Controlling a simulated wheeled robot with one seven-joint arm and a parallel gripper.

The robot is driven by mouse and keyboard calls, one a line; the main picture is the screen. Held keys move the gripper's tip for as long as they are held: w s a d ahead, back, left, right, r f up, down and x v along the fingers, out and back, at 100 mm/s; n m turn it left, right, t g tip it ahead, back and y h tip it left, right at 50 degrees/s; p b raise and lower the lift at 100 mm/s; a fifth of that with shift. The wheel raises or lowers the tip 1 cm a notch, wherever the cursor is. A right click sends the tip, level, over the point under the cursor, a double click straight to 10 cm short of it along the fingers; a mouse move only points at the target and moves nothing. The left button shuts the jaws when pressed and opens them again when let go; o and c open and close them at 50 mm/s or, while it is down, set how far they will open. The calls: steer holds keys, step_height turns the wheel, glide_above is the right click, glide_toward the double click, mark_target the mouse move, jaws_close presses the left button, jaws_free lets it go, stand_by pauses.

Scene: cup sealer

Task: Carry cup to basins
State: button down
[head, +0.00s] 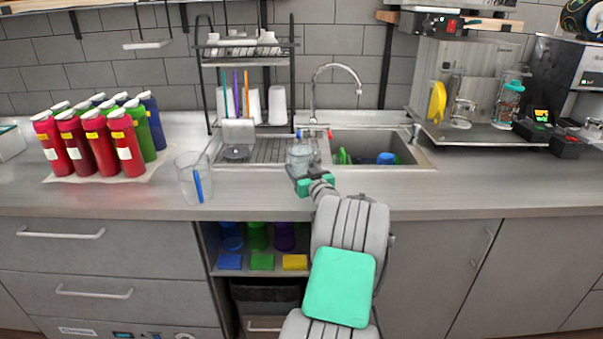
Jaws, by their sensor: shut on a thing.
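My gripper (303,183), with green parts, is at the front edge of the sink area in the head view. It is shut on a clear cup (299,157), which is held upright between the drainboard and the basin. The basin (415,166) is a steel sink to the right of the cup, with a green item (343,157) and a blue item (385,158) inside. The ribbed drainboard (262,150) is to the left of the cup. My gripper hides the lower part of the cup, and I cannot tell whether the cup touches the surface.
A clear pitcher (189,180) with a blue handle stands left on the counter (460,191). Several red, green and blue bottles (127,143) stand further left. The curved faucet (336,68) rises behind the sink. A dish rack (205,97) stands at the back. The counter front right is clear.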

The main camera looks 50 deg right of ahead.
steer(key=shift+s+f, duration=0.1)
steer(key=shift+f, duration=0.85)
steer(key=shift+f, duration=0.2)
steer(key=shift+c, duration=1.9)
jaws_free()
steer(key=shift+s+r, duration=0.1)
steer(key=shift+r, duration=0.1)
steer(key=b+v, duration=0.2)
steer(key=v, duration=0.9)
steer(key=shift+f, duration=0.15)
steer(key=shift+s+a, duration=0.25)
steer(key=shift+s, duration=0.1)
